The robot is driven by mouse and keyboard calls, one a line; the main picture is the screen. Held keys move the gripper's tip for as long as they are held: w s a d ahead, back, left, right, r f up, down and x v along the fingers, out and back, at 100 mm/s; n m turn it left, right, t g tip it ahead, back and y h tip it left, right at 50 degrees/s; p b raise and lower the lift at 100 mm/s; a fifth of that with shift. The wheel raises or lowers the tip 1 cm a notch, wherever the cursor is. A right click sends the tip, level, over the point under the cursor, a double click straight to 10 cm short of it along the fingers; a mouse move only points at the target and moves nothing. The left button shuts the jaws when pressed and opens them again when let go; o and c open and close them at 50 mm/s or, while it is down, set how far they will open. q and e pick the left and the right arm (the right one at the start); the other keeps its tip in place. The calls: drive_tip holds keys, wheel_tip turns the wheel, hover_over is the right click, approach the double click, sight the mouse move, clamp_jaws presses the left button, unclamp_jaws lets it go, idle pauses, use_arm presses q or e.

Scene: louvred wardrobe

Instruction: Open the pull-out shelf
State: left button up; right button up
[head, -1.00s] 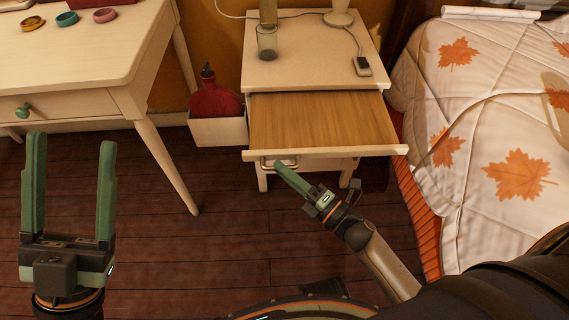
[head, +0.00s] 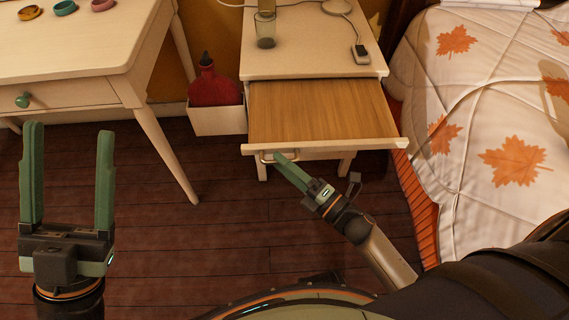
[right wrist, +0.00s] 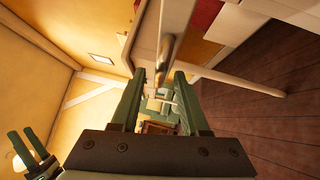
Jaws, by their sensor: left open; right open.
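The pull-out shelf (head: 318,108), a wood-toned panel with a pale front edge, stands extended from the cream nightstand (head: 312,45). A small metal handle (head: 264,157) shows just below the left part of its front edge; I cannot tell which panel it belongs to. My right gripper (head: 281,160) is just in front of and below that edge, beside the handle. In the right wrist view my right gripper (right wrist: 160,74) is open, and the handle (right wrist: 166,52) lies just past its fingertips, with nothing clearly held. My left gripper (head: 68,130) is open and empty, far left.
A cream desk (head: 75,60) stands at left, its leg near the nightstand. A bed (head: 475,130) bounds the right. A glass (head: 266,30) stands on top. Floor in front is clear.

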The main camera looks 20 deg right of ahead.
drive_tip(key=p+v, duration=0.1)
drive_tip(key=v, duration=1.1)
drive_tip(key=shift+s+d, duration=0.15)
drive_tip(key=shift+s, duration=0.05)
